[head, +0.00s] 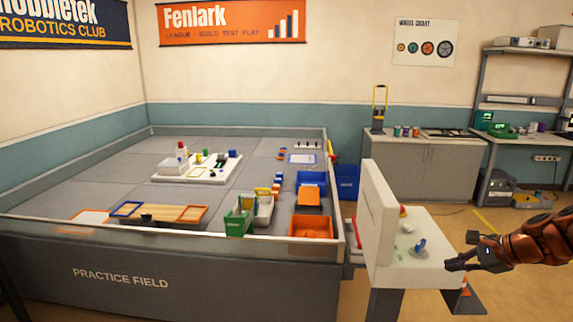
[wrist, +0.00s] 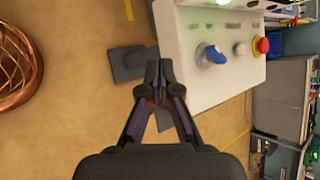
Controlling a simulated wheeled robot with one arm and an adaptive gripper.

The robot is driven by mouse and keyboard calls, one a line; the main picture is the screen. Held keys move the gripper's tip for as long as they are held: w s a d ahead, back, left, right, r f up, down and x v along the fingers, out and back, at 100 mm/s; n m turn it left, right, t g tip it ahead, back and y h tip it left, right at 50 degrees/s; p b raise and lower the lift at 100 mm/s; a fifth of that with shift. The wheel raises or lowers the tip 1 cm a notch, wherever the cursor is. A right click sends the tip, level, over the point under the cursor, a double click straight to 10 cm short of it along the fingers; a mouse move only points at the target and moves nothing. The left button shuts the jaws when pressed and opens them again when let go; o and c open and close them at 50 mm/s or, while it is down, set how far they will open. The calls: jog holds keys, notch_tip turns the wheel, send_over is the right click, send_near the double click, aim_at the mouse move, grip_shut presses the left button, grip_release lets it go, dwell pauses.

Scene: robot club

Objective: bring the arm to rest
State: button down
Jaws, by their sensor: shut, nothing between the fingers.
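My gripper (head: 462,264) is at the right of the head view, at the end of the orange-brown arm. It is beside the right edge of a white control stand and holds nothing. In the wrist view my gripper (wrist: 158,68) points forward with its fingertips together, over the floor and a dark foot plate, just left of the stand's panel. I cannot tell whether the fingertips touch the stand.
A large walled practice field (head: 110,172) fills the left, with bins and small parts on it. A grey cabinet (head: 420,165) and a workbench (head: 525,137) stand behind on the right. A copper-coloured round thing (wrist: 15,65) is at the wrist view's left. Floor at right is open.

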jog(key=s+a+n+g, duration=0.3)
jog(key=s+a+n, duration=0.3)
jog(key=a, duration=0.4)
jog(key=s+a+n+g, duration=0.2)
jog(key=s+a+n, duration=0.2)
jog(key=s+a, duration=0.55)
jog(key=s+a+f+n+g+h, duration=0.1)
jog(key=s+n, duration=0.3)
jog(key=s, duration=0.6)
jog(key=s+a+f+n+g+h, duration=0.2)
jog(key=s+f+n+h, duration=0.1)
jog(key=s, duration=0.8)
jog(key=shift+s+f+n+g+h, duration=0.25)
jog(key=shift+n+g+h, duration=0.15)
jog(key=shift+n+h, duration=0.5)
